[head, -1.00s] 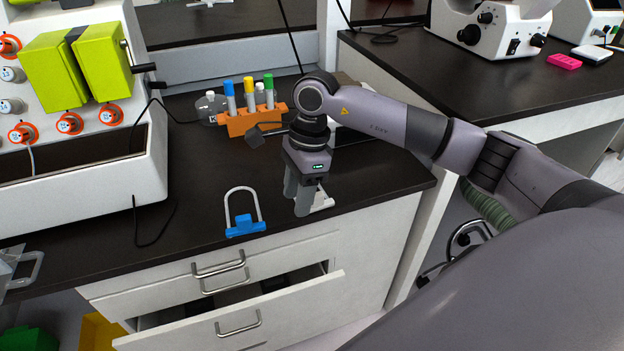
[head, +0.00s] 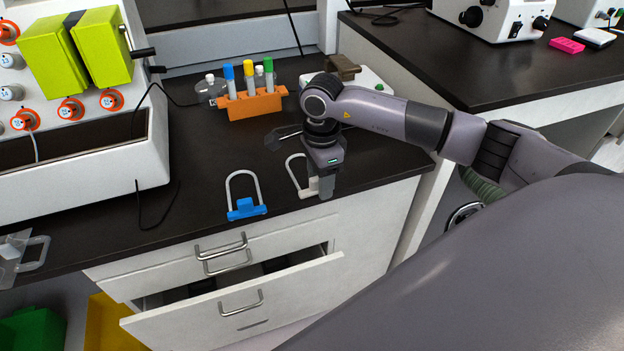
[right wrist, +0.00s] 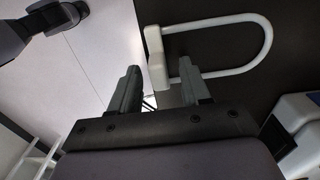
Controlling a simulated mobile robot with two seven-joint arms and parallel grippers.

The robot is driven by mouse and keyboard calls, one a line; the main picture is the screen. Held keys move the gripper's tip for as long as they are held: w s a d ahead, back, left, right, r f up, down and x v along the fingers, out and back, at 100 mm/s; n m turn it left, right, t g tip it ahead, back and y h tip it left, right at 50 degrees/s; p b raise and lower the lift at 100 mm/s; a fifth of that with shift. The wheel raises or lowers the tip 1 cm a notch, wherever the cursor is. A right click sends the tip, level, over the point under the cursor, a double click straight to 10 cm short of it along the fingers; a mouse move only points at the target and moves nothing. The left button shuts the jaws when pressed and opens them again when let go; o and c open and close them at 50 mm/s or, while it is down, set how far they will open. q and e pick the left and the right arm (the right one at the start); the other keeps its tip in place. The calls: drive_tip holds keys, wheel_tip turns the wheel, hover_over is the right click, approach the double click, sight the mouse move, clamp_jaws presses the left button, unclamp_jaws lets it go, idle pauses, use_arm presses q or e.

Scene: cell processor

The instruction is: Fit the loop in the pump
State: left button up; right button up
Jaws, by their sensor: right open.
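A white loop with a white base (head: 307,188) lies near the counter's front edge. It also shows in the right wrist view (right wrist: 157,58), its tube curving to the right. My right gripper (head: 325,196) is just right of the white base in the head view. In the right wrist view my right gripper (right wrist: 162,82) has its fingers apart, with the base just beyond the fingertips and nothing clearly held. A second loop with a blue base (head: 246,208) lies to the left. The pump machine (head: 95,185) with lime-green blocks (head: 85,50) stands at the left. My left gripper does not show.
An orange rack (head: 252,104) with several capped tubes and a clear bottle (head: 211,91) stand at the back of the counter. A drawer (head: 240,300) hangs open below the counter. A black cable (head: 137,200) hangs by the machine. The counter between the rack and the loops is mostly clear.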

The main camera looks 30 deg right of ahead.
clamp_jaws()
drive_tip(key=shift+r, duration=0.1)
wheel_tip(320, 180, up, 20)
drive_tip(key=shift+p, duration=0.45)
drive_tip(key=c, duration=0.6)
unclamp_jaws()
clamp_jaws()
